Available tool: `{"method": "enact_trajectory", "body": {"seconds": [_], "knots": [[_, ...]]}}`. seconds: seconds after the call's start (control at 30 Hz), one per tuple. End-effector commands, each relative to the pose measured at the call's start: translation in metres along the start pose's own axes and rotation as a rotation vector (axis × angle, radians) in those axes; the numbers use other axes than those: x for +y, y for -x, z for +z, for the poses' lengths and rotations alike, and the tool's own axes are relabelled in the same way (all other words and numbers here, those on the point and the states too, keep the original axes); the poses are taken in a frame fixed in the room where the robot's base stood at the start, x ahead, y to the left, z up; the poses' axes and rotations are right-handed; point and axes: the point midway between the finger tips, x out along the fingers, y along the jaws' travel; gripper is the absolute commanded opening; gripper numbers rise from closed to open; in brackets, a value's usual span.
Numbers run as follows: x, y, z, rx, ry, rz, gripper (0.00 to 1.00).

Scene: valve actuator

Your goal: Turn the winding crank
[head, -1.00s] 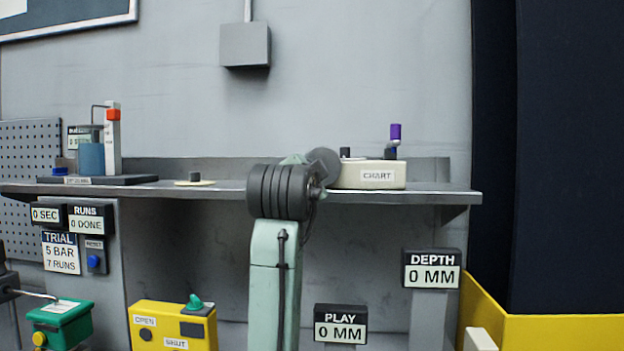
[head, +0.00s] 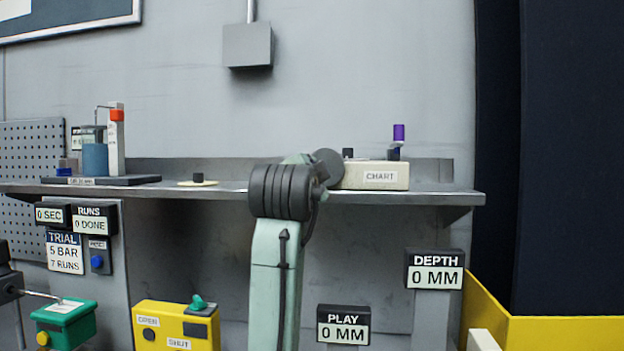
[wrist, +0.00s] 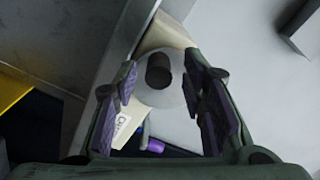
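A cream box labelled CHART (head: 378,176) stands on the wall shelf. An upright purple handle (head: 399,132) rises above a dark part at its right end and looks like the crank grip. The wrist view shows the box (wrist: 130,115), a dark round knob (wrist: 158,70) over a pale disc, and a purple piece with blue beside it (wrist: 155,146). My gripper (wrist: 168,80) is open, its purple-padded fingers on either side of the knob in the picture; I cannot tell if they touch anything.
The shelf (head: 430,196) holds a small dark knob on a pale disc (head: 197,180) and a rig with a blue cylinder (head: 95,158) at left. Below are a yellow OPEN/SHUT box (head: 175,326), a green box (head: 65,322), and PLAY (head: 343,325) and DEPTH (head: 434,270) displays reading 0 MM.

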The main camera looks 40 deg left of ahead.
Motion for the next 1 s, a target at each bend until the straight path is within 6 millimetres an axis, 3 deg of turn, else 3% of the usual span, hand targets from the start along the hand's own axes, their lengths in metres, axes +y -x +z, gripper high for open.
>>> {"method": "enact_trajectory", "body": {"seconds": [0.37, 0.7, 1.0], "knots": [[-0.006, 0.0, -0.004, 0.0, 0.0, 0.001, 0.39], [-0.061, 0.001, -0.038, 0.003, -0.001, -0.004, 0.39], [-0.085, 0.0, -0.051, 0.001, 0.0, 0.0, 0.39]]}}
